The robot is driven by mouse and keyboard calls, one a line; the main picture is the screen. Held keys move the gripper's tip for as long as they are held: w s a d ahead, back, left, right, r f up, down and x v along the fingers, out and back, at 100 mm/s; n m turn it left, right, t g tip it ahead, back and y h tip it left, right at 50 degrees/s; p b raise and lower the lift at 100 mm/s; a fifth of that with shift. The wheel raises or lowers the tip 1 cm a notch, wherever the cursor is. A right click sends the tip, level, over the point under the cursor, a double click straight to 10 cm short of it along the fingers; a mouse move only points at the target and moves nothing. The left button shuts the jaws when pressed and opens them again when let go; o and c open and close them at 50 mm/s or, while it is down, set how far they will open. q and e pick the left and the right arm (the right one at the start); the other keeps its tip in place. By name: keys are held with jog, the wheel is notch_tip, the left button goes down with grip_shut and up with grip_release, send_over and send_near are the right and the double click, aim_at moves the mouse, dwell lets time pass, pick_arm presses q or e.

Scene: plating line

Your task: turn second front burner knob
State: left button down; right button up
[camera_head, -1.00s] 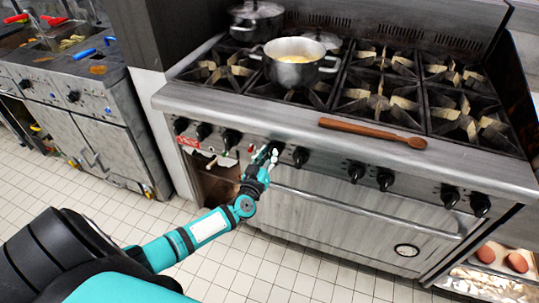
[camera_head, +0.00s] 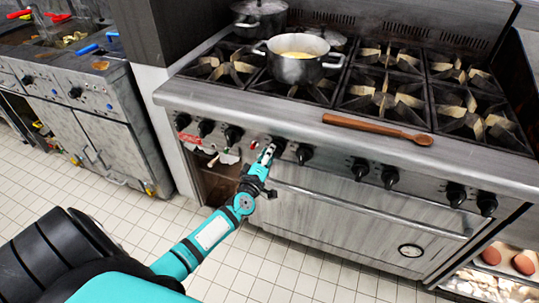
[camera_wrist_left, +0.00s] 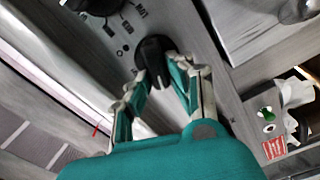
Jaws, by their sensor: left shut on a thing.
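The stove's front panel carries a row of black knobs. My left gripper (camera_head: 267,155) is shut on one black knob (camera_head: 278,144), left of the panel's middle. In the left wrist view the two fingers (camera_wrist_left: 160,78) stand on either side of this knob (camera_wrist_left: 153,52), with printed marks on the panel beside it. The gripper partly covers the knob in the head view. A neighbouring black knob (camera_head: 304,153) sits just to its right, and another (camera_head: 233,135) to its left. My right gripper is not in view.
A pot with yellow contents (camera_head: 298,66) stands on the burners, with a lidded pot (camera_head: 258,17) behind it. A wooden spoon (camera_head: 375,129) lies along the stove's front ledge. The oven door handle (camera_head: 370,209) runs below the knobs. The tiled floor in front is clear.

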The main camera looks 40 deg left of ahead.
pick_arm(q)
jog(key=shift+f+n, duration=0.2)
jog(key=shift+n, duration=0.7)
jog(key=c, duration=1.2)
grip_release()
jog(key=shift+r, duration=0.1)
jog(key=v, duration=1.2)
